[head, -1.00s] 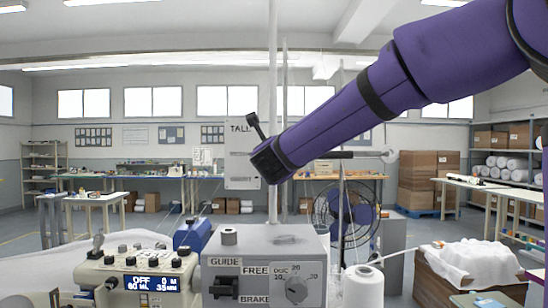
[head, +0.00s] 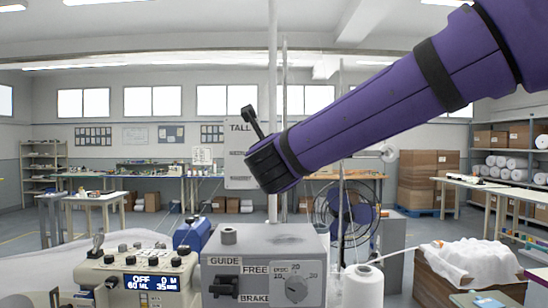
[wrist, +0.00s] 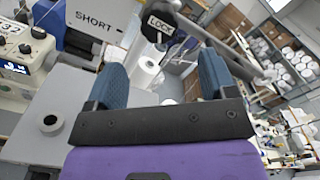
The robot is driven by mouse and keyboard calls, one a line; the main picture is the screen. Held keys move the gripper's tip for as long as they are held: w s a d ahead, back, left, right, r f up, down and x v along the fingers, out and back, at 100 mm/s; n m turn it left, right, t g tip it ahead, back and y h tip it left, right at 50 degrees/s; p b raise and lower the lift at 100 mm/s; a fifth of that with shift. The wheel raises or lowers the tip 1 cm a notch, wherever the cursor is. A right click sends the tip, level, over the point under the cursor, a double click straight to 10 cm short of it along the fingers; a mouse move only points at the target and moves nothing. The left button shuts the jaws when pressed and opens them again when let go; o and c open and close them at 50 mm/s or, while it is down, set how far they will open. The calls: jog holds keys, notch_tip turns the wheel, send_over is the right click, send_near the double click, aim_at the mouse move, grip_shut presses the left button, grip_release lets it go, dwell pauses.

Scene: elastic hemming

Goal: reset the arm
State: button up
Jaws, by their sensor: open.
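My purple arm reaches in from the upper right of the head view. Its dark end (head: 272,166) is in front of the sign marked TALL, above the grey control box (head: 225,262). The finger tips cannot be made out in the head view. In the wrist view my gripper (wrist: 160,80) has its two blue fingers spread apart with nothing between them. A black LOCK knob (wrist: 158,27) and a white cone of thread (wrist: 146,72) show beyond the fingers.
The cream machine (head: 135,280) with a lit display stands at the front left. The thread cone (head: 362,287) stands right of the control box. A fan (head: 345,212) and a carton with white cloth (head: 470,262) are further right. Tall poles rise behind the box.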

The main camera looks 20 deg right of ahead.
jog(key=shift+v, duration=0.8)
